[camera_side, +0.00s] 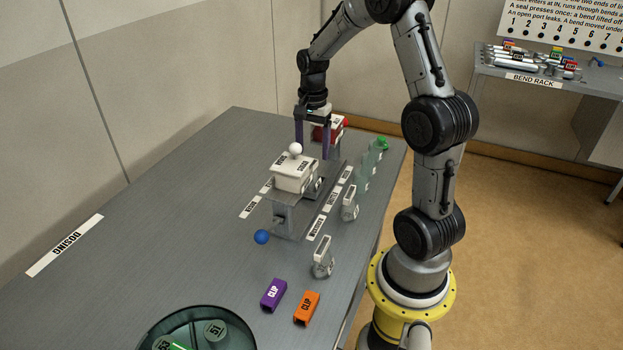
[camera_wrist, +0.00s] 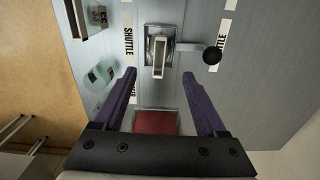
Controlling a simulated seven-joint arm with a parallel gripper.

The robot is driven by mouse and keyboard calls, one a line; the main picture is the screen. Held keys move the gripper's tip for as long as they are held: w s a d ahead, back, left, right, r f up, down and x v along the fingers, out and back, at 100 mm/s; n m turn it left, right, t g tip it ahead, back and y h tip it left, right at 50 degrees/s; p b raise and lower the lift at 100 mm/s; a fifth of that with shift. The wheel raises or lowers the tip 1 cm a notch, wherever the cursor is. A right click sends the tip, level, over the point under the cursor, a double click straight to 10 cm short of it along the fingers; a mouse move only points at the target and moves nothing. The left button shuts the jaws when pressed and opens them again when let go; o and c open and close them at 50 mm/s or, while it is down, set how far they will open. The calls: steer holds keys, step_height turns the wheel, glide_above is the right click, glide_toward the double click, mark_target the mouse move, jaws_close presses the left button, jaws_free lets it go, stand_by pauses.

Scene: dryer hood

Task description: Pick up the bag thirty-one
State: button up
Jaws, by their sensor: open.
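I cannot make out a bag marked thirty-one in either view. A round dark green tray (camera_side: 150,331) at the bottom edge of the side view holds pale round pieces; one label looks like 51 (camera_side: 215,329), and the tray is partly cut off. My gripper (camera_side: 314,150) is open and empty, pointing down above the far part of the table, near a red box. In the wrist view its purple fingers (camera_wrist: 159,76) are spread wide, with a red surface (camera_wrist: 156,122) below and between them.
A white block with a white ball (camera_side: 295,149) stands on a grey stand. A blue ball (camera_side: 261,237), purple clip (camera_side: 273,294), orange clip (camera_side: 307,308) and clear pieces with a green top (camera_side: 382,143) are on the table.

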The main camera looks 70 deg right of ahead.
steer(key=shift+s+f, duration=0.15)
steer(key=shift+f, duration=2.85)
jaws_close()
